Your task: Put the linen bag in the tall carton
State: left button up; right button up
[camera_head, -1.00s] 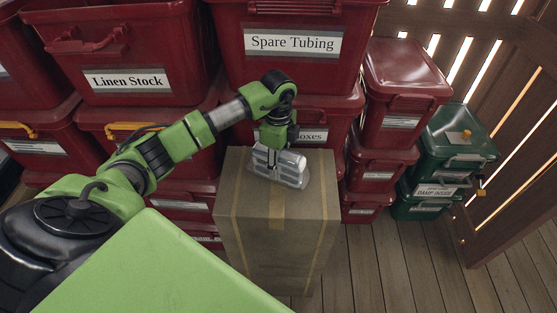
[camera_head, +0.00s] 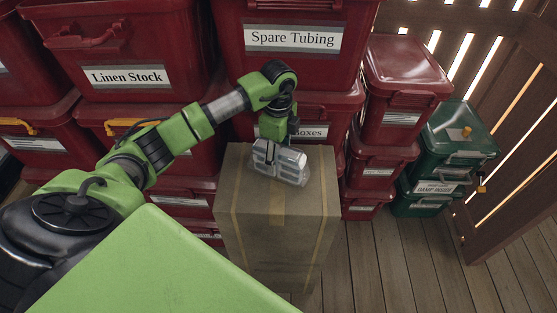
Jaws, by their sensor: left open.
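The tall carton (camera_head: 262,228) stands upright in the middle, brown, with tape strips over its top and front. Its top looks closed. I cannot make out any linen-coloured bag. My right gripper is not in view.
Red lidded bins are stacked behind, among them the Linen Stock bin (camera_head: 125,50) and the Spare Tubing bin (camera_head: 292,62). Green bins (camera_head: 460,140) stand at right beside a slatted wooden panel (camera_head: 515,150). Bare plank floor (camera_head: 385,255) lies right of the carton.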

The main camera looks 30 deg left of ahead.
pick_arm(q)
notch_tip(320, 180, up, 10)
jog(key=shift+r+b, duration=0.25)
jog(key=shift+b, duration=0.7)
jog(key=shift+f, duration=0.1)
